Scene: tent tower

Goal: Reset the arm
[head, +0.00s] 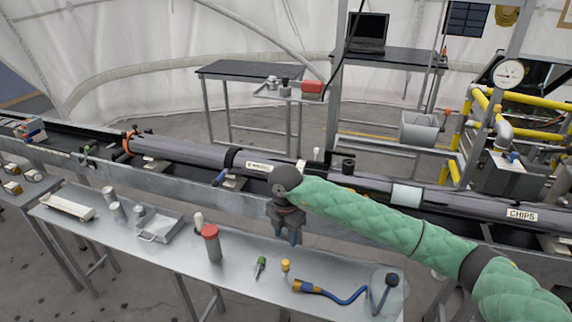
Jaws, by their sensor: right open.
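My right arm (390,225), in a green quilted sleeve, reaches in from the lower right of the head view. Its dark gripper (289,238) points down above the metal table (185,257), near the table's back edge. The gripper is open, and I see nothing held between its fingers. It hangs above and to the right of a grey cylinder with a red cap (211,245). My left gripper is not in view.
A green-handled tool (260,266), a small yellow-topped item (286,266) and a blue hose (340,294) lie on the table. A metal tray (160,226) stands left. A long dark pipe (190,153) runs behind. Bare tabletop lies in front of the cylinder.

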